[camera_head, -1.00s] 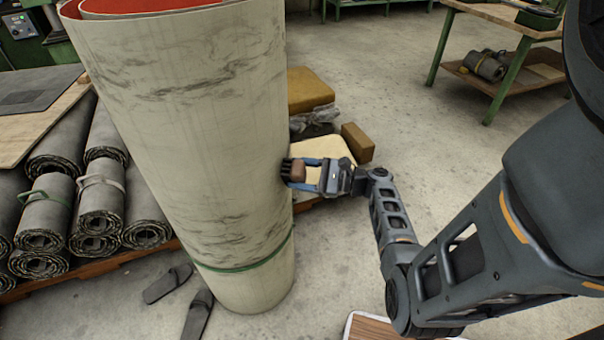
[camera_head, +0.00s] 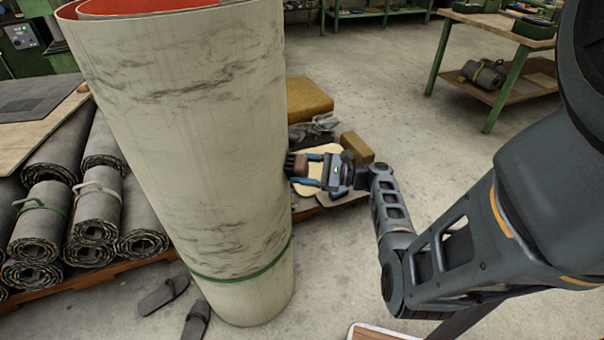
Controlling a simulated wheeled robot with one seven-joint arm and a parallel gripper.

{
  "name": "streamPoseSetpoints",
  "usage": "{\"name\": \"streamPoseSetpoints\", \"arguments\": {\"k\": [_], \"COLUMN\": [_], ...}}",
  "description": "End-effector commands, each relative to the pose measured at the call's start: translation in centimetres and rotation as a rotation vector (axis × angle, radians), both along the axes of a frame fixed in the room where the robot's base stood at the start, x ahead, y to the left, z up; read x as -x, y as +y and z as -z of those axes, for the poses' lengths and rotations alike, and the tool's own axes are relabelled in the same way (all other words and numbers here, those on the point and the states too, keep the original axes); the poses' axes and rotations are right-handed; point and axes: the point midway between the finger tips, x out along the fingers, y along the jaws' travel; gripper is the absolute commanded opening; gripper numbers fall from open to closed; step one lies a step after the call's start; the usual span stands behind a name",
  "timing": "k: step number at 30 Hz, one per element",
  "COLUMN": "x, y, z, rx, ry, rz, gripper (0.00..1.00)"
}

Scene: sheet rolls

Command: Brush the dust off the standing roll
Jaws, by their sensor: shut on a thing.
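The standing roll (camera_head: 190,130) is tall and cream-coloured, with a red inner layer at its top and a green strap round its lower part. Dark dust smears show across its upper, middle and lower side. My gripper (camera_head: 303,170) is at the roll's right side, shut on a small brown brush (camera_head: 297,163) with dark bristles. The bristle side faces the roll's right edge. I cannot tell whether the bristles touch it.
Dark rolled sheets (camera_head: 95,220) lie stacked on a pallet at left. Slippers (camera_head: 165,295) lie on the floor by the roll. A yellow-brown block (camera_head: 308,98) and a brown block (camera_head: 357,147) are behind my gripper. A green-legged bench (camera_head: 505,60) stands back right, with open floor before it.

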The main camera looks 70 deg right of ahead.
Motion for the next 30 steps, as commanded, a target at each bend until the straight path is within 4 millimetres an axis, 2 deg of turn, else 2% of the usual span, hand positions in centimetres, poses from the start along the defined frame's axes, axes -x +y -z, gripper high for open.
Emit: {"name": "streamPoseSetpoints", "arguments": {"k": [7, 12, 21, 30], "x": [-0.4, -0.6, -0.5, -0.3], "y": [-2.1, -2.8, -2.8, -1.8], "z": [0.1, 0.0, -1.8, -2.0], "rx": [0.003, 0.002, 0.002, 0.0], "ry": [-0.003, -0.002, -0.002, -0.001], "rz": [0.0, -0.001, -0.002, 0.0], "gripper": [0.38, 0.38, 0.38, 0.38]}}
